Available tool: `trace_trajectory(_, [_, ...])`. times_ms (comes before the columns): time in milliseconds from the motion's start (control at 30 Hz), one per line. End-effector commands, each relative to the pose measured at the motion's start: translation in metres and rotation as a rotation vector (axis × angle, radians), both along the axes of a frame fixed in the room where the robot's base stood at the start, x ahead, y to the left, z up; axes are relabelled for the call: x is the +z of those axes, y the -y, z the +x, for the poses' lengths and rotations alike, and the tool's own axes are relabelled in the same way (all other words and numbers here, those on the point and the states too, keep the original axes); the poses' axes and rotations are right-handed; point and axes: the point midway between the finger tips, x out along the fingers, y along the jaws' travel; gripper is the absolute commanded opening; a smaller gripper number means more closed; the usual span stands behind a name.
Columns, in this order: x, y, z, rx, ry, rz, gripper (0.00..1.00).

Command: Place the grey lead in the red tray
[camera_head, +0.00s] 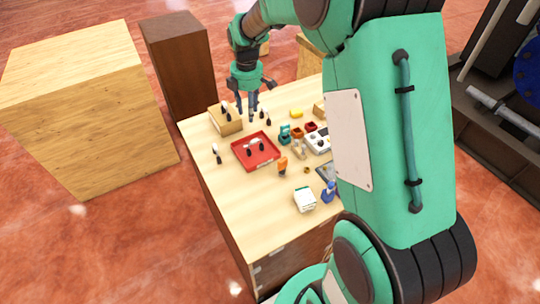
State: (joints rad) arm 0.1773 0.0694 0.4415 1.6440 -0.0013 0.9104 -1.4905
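The red tray (262,160) lies on the wooden table, left of its middle. A few small dark and pale pieces are in it. My gripper (247,115) points down over the far left part of the table, behind the tray and beside a small wooden box (229,126). The view is too small to show whether its fingers hold anything. Small dark, pale-topped pieces (217,155) stand left of the tray, on the wooden box and just right of my gripper. I cannot tell which thing is the grey lead.
Right of the tray are a teal item (284,134), an orange item (282,167), a white box (304,199) and a blue item (328,192). My arm hides the table's right side. Large wooden blocks (85,110) stand left of the table. The near left tabletop is clear.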

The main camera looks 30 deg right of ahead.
Motion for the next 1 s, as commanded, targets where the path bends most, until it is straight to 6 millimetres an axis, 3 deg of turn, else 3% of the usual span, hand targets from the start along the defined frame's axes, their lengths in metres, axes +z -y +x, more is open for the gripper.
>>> trace_trajectory(33, [0.018, -0.007, -0.011, -0.040, 0.020, 0.001, 0.37])
trace_trajectory(200, [0.066, -0.028, -0.049, -0.206, 0.075, 0.015, 0.37])
trace_trajectory(500, [0.131, -0.061, -0.128, -0.497, 0.172, 0.067, 0.37])
trace_trajectory(733, [0.162, -0.082, -0.193, -0.716, 0.240, 0.131, 0.37])
trace_trajectory(1000, [0.178, -0.102, -0.271, -0.969, 0.310, 0.231, 0.37])
